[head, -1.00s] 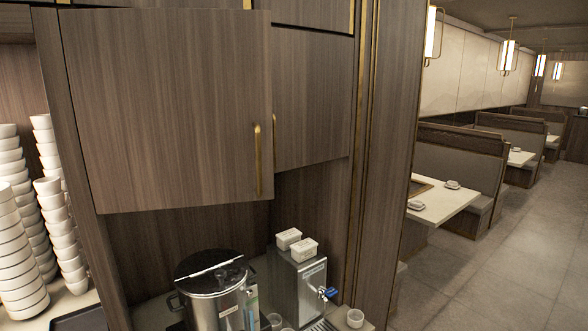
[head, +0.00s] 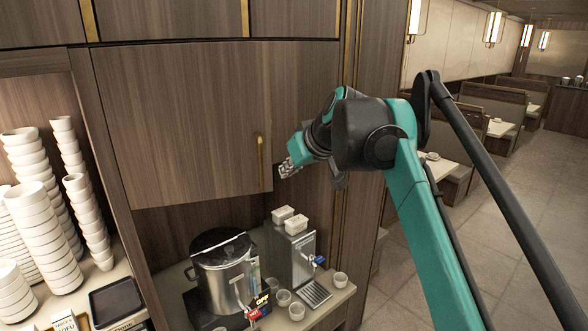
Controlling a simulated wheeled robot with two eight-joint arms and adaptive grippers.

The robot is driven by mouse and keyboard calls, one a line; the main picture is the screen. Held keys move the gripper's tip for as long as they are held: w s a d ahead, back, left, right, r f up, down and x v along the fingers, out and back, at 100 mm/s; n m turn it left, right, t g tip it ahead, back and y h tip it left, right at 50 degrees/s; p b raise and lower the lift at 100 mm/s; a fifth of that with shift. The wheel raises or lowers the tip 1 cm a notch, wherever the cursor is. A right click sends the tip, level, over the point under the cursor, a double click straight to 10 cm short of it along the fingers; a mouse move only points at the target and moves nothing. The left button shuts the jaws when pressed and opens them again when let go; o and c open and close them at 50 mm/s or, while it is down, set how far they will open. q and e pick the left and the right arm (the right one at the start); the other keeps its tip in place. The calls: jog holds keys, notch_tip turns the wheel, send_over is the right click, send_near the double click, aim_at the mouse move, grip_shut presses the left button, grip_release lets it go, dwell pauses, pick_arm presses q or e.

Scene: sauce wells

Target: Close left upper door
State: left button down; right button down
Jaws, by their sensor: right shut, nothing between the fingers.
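The left upper door (head: 175,125) is a dark wood-grain panel in the upper left of the head view. A vertical brass handle (head: 261,155) is near its lower right edge. Whether a gap is left at that edge is hard to tell. My right gripper (head: 285,171) is shut and empty, just right of the left door's handle and close to the door's right edge. Whether it touches the door cannot be told. My left gripper is out of view.
Below the doors, a counter holds a steel pot (head: 226,275) with a dark lid, a steel dispenser (head: 303,255) with white tubs on top, and several small cups. Stacks of white bowls (head: 45,225) stand at left. Booths and open floor (head: 535,210) lie at right.

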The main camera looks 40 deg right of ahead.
jog(key=p, duration=0.1)
send_near(267, 176)
notch_tip(267, 176, down, 3)
jog(key=s+a, duration=0.2)
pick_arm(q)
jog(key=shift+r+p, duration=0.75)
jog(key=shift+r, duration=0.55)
pick_arm(e)
jog(key=shift+w+a+f, duration=0.1)
jog(key=shift+w+f, duration=0.15)
jog(key=shift+w, duration=0.9)
jog(key=shift+w+f, duration=0.25)
jog(key=shift+w, duration=0.9)
